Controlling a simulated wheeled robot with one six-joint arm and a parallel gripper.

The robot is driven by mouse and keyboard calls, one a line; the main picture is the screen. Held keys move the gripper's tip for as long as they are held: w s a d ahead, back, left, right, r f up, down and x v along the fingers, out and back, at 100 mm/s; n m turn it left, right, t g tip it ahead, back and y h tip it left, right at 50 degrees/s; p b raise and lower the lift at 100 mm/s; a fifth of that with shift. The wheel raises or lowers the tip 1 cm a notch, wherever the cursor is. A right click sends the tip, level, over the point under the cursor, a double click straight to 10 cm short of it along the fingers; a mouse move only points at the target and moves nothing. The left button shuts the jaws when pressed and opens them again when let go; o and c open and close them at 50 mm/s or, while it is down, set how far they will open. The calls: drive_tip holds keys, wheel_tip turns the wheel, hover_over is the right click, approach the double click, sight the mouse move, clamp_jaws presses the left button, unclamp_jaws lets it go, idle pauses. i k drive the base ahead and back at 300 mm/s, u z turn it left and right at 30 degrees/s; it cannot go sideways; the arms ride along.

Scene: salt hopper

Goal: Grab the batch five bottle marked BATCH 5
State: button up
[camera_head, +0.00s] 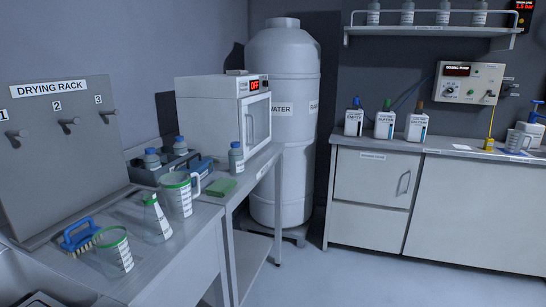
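I cannot make out the marking BATCH 5 on any bottle from here. One blue-grey capped bottle (236,160) stands upright on the left bench in front of the white oven. Two similar bottles (152,160) and (180,146) stand in or at a dark tray (145,178) on that bench. Several capped bottles (407,14) stand in a row on the wall shelf (430,31) at the upper right; their labels are too small to read. My gripper is not in view.
A graduated jug (178,197), conical flask (157,220), beaker (115,252), blue brush (78,238) and green sponge (221,187) crowd the left bench. A white tank (283,150) fills the corner. Labelled containers (386,125) stand on the right counter. The floor between is clear.

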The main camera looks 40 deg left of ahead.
sight(235, 155)
drive_tip(key=i, duration=3.5)
drive_tip(key=u, duration=4.2)
drive_tip(key=i, duration=2.15)
drive_tip(key=u, duration=0.1)
